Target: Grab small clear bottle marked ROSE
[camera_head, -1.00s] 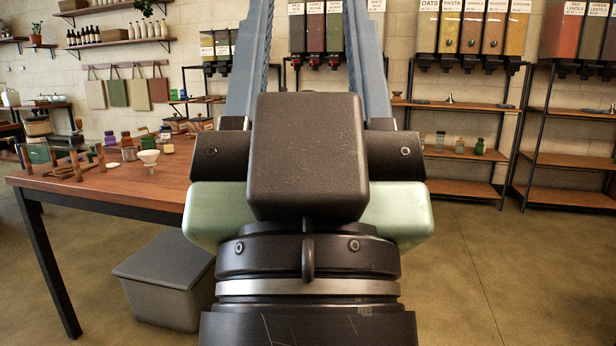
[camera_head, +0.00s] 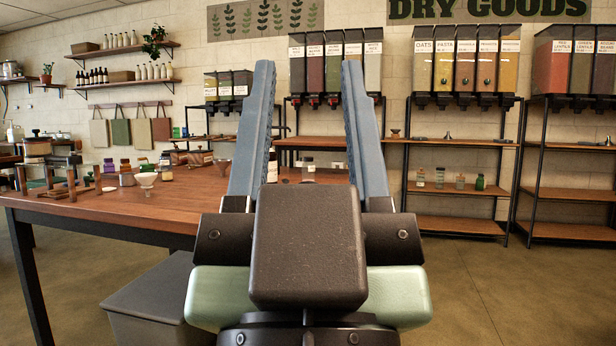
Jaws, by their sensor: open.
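My gripper (camera_head: 308,68) is open and empty. Its two long blue fingers point up and away across the middle of the head view. No label reading ROSE can be made out. A small clear bottle (camera_head: 308,170) stands upright on the far part of the wooden table (camera_head: 110,205), seen between my fingers and well beyond them. Another small bottle (camera_head: 272,167) stands left of it, close to the left finger's outline. More small bottles, one of them amber (camera_head: 126,174), stand on the left of the table. I cannot tell which bottle is the ROSE one.
A white funnel (camera_head: 146,181) and wooden racks stand on the table's left. A grey lidded bin (camera_head: 150,300) is under the table. Shelves with dispensers (camera_head: 465,65) and a few jars (camera_head: 440,177) line the back wall. The floor at right is clear.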

